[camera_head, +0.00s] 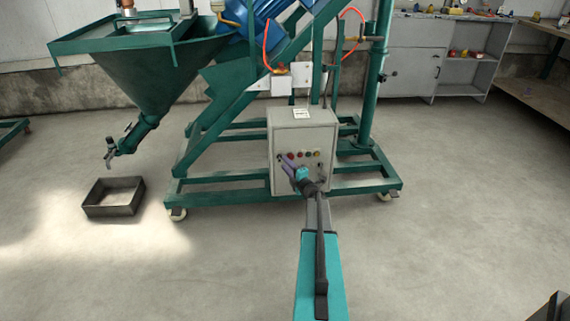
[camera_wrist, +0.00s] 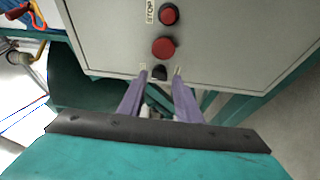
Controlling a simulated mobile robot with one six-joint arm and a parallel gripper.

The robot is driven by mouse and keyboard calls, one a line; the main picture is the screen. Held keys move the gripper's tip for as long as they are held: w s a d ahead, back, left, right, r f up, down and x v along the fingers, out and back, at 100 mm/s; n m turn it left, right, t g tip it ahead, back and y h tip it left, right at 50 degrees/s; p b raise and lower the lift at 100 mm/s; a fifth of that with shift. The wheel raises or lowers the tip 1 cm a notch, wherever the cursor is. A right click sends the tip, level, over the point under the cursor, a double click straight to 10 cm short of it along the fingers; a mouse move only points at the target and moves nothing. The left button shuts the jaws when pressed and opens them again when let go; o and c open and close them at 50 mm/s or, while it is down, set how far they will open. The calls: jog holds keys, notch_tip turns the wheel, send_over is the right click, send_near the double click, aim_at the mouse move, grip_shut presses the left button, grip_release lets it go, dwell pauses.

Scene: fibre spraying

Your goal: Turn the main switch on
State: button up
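The grey control box (camera_head: 328,140) stands on the green machine frame, with a row of coloured buttons on its front. In the wrist view its front panel (camera_wrist: 230,40) shows a red button (camera_wrist: 169,14) beside a STOP label, a larger red knob (camera_wrist: 163,47) and a small black knob (camera_wrist: 159,72). I cannot tell for certain which is the main switch. My gripper (camera_wrist: 161,75) has its two purple fingers apart, one on each side of the black knob. I cannot tell whether they touch it. In the head view my gripper (camera_head: 291,168) is at the box's lower left front and hides part of it.
The green machine frame (camera_head: 240,199) on castors surrounds the box, with a hopper (camera_head: 160,75) at upper left. An open dark metal tray (camera_head: 113,197) lies on the floor at left. A grey cabinet (camera_head: 412,60) stands at the back right.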

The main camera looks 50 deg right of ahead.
jog(key=p+v, duration=0.1)
jog(key=v, duration=1)
jog(key=shift+s, duration=0.2)
